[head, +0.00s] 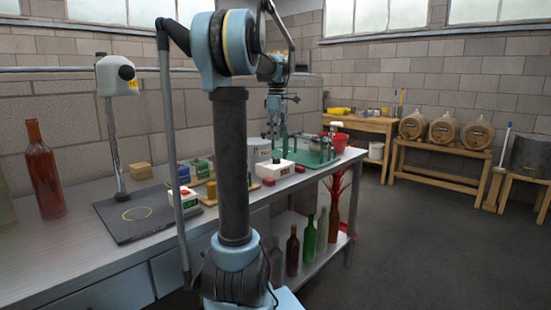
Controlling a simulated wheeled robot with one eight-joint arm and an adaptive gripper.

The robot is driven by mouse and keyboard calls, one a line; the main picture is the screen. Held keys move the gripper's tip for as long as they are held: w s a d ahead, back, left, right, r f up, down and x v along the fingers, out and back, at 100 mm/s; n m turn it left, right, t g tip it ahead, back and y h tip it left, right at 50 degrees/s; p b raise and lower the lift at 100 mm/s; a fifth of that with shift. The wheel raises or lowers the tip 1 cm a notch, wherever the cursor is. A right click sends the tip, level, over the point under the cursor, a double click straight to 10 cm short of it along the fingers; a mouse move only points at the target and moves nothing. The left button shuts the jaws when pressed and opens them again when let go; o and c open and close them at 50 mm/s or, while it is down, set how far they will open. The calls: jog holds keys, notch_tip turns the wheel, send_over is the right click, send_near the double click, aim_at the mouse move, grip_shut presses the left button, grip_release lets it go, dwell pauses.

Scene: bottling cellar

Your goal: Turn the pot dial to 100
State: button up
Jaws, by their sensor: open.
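A pale grey pot (259,149) stands on the bench, partly hidden behind my arm's dark column. A white box (279,170) with a red patch on its front sits just in front of it; a small dark knob-like part shows at its top. I cannot tell for sure which part is the pot dial, and no scale or number is readable. My gripper (277,136) points down above the bench, just above and behind the white box. It is small in the picture and looks open and empty, apart from the box.
A green fixture (315,150) and a red bowl (334,141) stand to the right on the bench. Bottles stand on the lower shelf. Floor at right is clear.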

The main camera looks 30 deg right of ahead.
aim_at(276, 161)
notch_tip(276, 161, down, 10)
dwell(0.5)
jog(key=c, duration=1.1)
